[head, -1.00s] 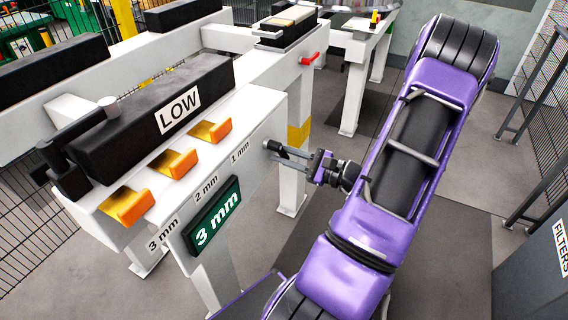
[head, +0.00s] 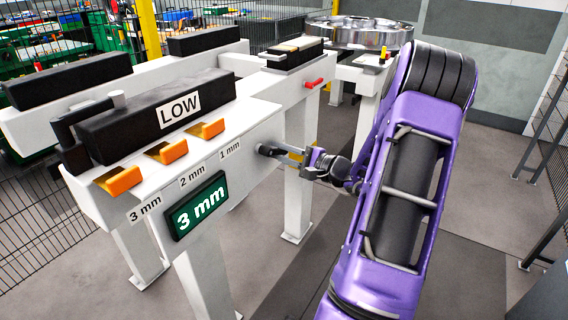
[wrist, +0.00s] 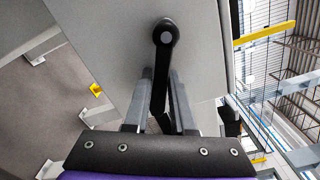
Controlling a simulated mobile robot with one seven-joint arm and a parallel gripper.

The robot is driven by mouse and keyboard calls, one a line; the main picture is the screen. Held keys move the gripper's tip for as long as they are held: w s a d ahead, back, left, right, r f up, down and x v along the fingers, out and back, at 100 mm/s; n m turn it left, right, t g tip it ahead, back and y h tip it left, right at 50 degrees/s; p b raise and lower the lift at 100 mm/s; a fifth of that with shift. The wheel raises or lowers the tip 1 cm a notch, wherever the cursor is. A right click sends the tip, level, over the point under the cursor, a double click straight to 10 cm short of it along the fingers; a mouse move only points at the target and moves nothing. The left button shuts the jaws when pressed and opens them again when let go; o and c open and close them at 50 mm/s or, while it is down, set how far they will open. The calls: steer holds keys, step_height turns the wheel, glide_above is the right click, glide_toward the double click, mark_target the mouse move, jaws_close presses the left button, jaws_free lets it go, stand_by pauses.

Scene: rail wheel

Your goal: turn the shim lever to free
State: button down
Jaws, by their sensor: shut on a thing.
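No free marking is visible.
Three orange tabs (head: 166,152) line the beam's edge above the 3 mm, 2 mm and 1 mm labels. A green 3 mm sign (head: 197,206) hangs in front. A black block reads LOW (head: 180,110). A red handle (head: 314,83) and a metal wheel (head: 360,33) stand behind.

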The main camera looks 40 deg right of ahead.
steer(key=shift+w+d+r+n, duration=0.1)
steer(key=shift+r+n, duration=0.3)
steer(key=shift+n, duration=0.45)
steer(key=shift+s+d+r+n, duration=0.1)
steer(key=shift+r+n, duration=0.3)
steer(key=shift+n, duration=0.4)
steer(key=shift+w+d+r+n, duration=0.1)
steer(key=shift+r+n, duration=0.3)
steer(key=shift+n, duration=0.45)
steer(key=c, duration=0.8)
jaws_free()
steer(key=shift+o, duration=0.2)
steer(key=v, duration=1.7)
steer(key=shift+s, duration=0.25)
